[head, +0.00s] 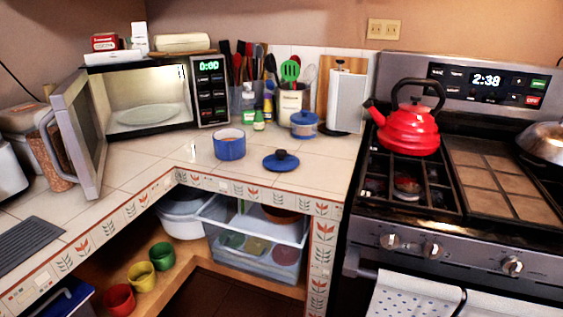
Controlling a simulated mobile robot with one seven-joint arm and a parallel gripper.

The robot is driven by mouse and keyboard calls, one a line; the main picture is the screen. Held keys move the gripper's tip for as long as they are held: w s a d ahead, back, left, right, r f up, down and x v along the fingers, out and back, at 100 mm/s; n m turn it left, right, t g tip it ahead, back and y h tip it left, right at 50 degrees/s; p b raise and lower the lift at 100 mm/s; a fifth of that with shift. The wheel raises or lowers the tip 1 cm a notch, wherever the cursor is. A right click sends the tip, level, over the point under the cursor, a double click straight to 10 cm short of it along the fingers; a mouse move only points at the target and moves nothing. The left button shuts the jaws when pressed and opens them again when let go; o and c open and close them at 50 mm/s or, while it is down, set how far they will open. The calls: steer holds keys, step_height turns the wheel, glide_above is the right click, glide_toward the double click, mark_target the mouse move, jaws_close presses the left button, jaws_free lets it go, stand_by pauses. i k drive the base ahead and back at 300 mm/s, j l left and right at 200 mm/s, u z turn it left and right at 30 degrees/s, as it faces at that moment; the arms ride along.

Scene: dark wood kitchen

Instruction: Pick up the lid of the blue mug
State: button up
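A blue mug (229,148) stands open on the tiled counter (320,178), in front of the microwave's right side. It is uncovered, and something brownish shows inside it. A round dark blue lid (281,162) with a knob on top lies on the counter to the right of the mug, apart from it and close to the counter's front edge. My gripper is not in the head view.
The open microwave (140,95) holds a plate, and its door (82,135) swings out over the counter at left. Utensil holders (290,103) stand behind. A red kettle (408,130) sits on the stove at right. Cups (141,276) and bins (255,250) are below the counter.

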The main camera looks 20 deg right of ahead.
mark_target(280, 160)
steer(key=i+z, duration=0.45)
steer(key=i, duration=0.25)
steer(key=i+j+z, duration=0.2)
steer(key=i+z, duration=0.25)
steer(key=i, duration=0.2)
